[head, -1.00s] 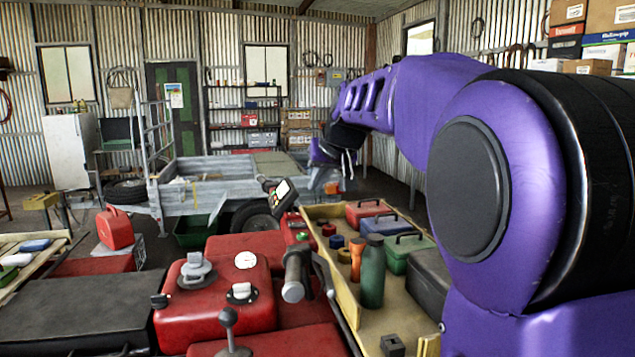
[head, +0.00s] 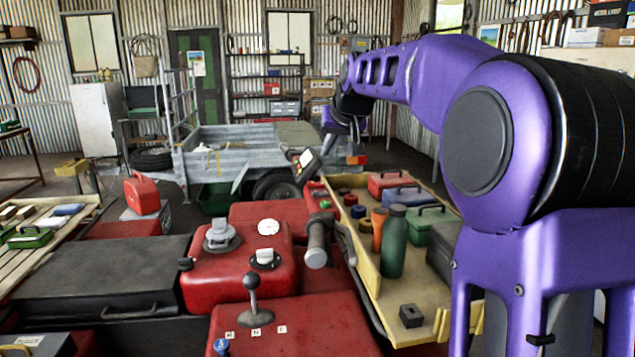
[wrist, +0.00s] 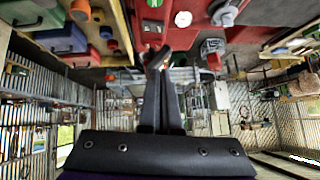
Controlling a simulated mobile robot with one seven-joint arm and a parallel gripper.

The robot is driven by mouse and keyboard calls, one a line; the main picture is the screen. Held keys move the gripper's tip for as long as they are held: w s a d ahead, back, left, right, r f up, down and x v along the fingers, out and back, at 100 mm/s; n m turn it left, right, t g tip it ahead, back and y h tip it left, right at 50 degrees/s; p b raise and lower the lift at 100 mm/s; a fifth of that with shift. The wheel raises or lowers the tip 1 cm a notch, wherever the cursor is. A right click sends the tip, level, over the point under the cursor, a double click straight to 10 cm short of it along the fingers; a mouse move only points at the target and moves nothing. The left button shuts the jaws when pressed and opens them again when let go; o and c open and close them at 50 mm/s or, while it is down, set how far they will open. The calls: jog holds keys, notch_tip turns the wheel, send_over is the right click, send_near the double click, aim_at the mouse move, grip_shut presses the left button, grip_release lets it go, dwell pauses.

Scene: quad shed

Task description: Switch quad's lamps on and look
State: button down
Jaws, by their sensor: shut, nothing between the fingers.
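The red quad (head: 262,275) fills the lower middle of the head view, with a white round gauge, a grey cap and a gear lever (head: 253,290). Its grey handlebar grip (head: 317,240) points toward me. I cannot tell from here which control works the lamps, and the lamps are hidden. My gripper (wrist: 160,62) is shut and empty in the wrist view.
A yellow tray (head: 410,315) with bottles and toolboxes stands right of the quad. A grey trailer (head: 225,160) stands behind. A bench (head: 30,250) is at the left. Open floor shows at the far left. My purple arm covers the right side.

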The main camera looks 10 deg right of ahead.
send_over(314, 191)
jog(key=s+d, duration=0.1)
jog(key=s, duration=0.1)
jog(key=f, duration=0.7)
jog(key=shift+w+f+p, duration=0.2)
jog(key=shift+p, duration=0.15)
notch_tip(314, 191, down, 2)
jog(key=shift+s+a+f, duration=0.15)
jog(key=shift+f, duration=0.05)
jog(key=shift+a+f, duration=0.1)
jog(key=shift+f, duration=0.45)
jog(key=shift+a+f+h+b, duration=0.3)
jog(key=shift+f+b, duration=0.15)
jog(key=shift+b, duration=0.05)
jog(key=shift+d, duration=0.15)
jog(key=shift+d+r, duration=0.1)
